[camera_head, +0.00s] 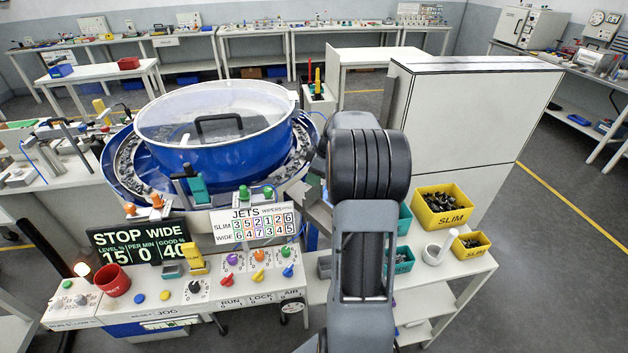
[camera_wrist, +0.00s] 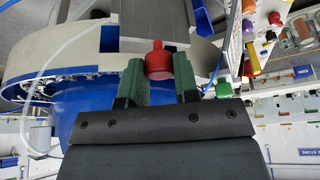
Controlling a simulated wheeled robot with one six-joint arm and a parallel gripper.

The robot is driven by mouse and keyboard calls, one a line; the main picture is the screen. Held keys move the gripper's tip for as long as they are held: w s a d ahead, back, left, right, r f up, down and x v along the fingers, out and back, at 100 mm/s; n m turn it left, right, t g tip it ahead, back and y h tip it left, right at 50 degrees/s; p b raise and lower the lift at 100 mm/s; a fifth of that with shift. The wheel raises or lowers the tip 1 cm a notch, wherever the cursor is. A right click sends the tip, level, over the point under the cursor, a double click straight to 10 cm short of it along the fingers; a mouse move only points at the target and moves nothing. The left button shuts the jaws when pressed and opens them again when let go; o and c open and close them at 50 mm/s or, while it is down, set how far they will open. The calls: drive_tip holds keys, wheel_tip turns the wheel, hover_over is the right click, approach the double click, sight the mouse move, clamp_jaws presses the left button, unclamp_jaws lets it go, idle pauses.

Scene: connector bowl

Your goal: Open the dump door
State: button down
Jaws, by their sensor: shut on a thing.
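In the wrist view, my gripper (camera_wrist: 158,82) has two green fingers closed around a red knob (camera_wrist: 157,62). The knob's top stands out between the fingertips. A grey plate-like part (camera_wrist: 155,18) lies just beyond the knob; I cannot tell if it is the dump door. The blue bowl (camera_wrist: 85,112) and its pale rim are behind and to the left of the fingers. In the head view, the bowl (camera_head: 215,149) has a clear lid with a black handle. My arm hides my gripper and the red knob there.
The control panel (camera_head: 215,285) with knobs and a red cup (camera_head: 112,280) is in front of the bowl. Open floor lies at the far right.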

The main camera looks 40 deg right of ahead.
drive_tip(key=c, duration=1.1)
unclamp_jaws()
drive_tip(key=shift+c, duration=0.2)
drive_tip(key=b+v, duration=0.1)
drive_tip(key=v, duration=1.2)
drive_tip(key=shift+r, duration=0.3)
drive_tip(key=shift+d, duration=0.1)
